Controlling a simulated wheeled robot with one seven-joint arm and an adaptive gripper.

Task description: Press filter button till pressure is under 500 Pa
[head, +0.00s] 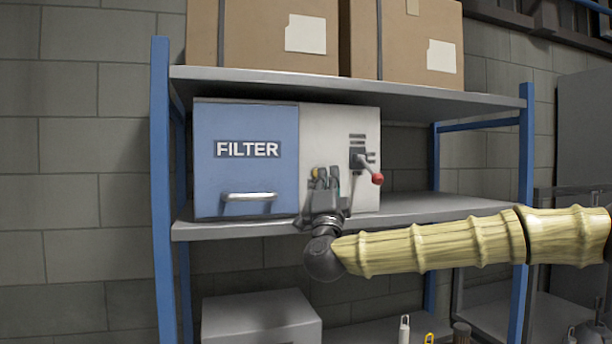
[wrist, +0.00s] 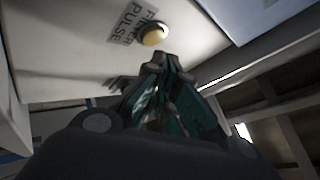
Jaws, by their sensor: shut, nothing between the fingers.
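The filter box (head: 340,124) stands on the middle shelf in the head view, with a blue door (head: 225,180) marked FILTER and a silver handle. A yellow round button (wrist: 153,34) sits beside a label reading FILTER PULSE in the wrist view. In the head view a bit of the yellow button (head: 315,172) shows at the upper left of my gripper (head: 325,174). My gripper is shut and empty in front of the white panel; its tips in the wrist view (wrist: 168,62) are just below the button, seemingly apart from it. No pressure readout can be made out.
A lever with a red knob (head: 377,178) sticks out of the panel to the right of my gripper. The metal shelf (head: 420,207) runs beneath the box. Cardboard boxes (head: 265,35) stand on the shelf above. A blue upright (head: 162,200) is at the left.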

